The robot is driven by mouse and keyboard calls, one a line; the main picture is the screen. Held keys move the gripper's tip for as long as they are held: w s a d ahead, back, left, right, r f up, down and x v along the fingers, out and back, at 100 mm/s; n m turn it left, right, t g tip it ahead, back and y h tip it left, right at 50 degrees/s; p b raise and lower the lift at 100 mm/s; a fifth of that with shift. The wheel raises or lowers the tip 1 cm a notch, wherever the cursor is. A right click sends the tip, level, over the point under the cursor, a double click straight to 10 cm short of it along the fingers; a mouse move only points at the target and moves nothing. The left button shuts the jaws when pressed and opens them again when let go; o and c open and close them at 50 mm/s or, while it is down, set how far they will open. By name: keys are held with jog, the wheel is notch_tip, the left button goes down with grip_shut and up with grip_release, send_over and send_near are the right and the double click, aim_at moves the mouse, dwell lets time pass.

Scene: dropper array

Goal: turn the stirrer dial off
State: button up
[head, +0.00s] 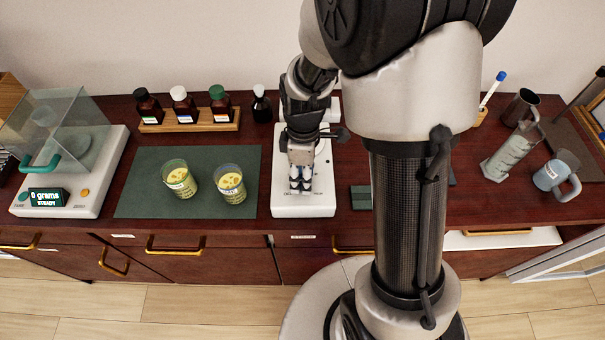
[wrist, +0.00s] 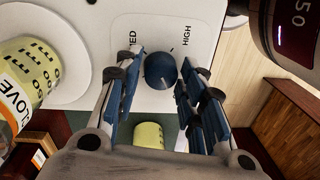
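The white stirrer (head: 317,202) stands at the middle of the bench. Its round blue dial (wrist: 160,70) shows in the wrist view between printed words, one partly covered and the other reading HIGH. My arm and gripper hide the dial in the head view. My gripper (head: 300,186) points down over the stirrer's front part. In the wrist view the fingers of my gripper (wrist: 163,68) are open, one on each side of the dial, with narrow gaps showing. Where the dial's mark points is too small to tell.
In the wrist view a labelled beaker (wrist: 28,75) of yellow contents is on the left, by a round white plate. Two yellow beakers (head: 179,180) (head: 230,184) stand on a green mat (head: 140,192). A balance (head: 115,150) stands far left, a bottle rack (head: 205,126) behind.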

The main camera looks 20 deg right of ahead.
jog(key=shift+o, duration=1.2)
notch_tip(320, 180, up, 12)
jog(key=shift+w+d, duration=0.2)
jog(key=shift+w, duration=0.15)
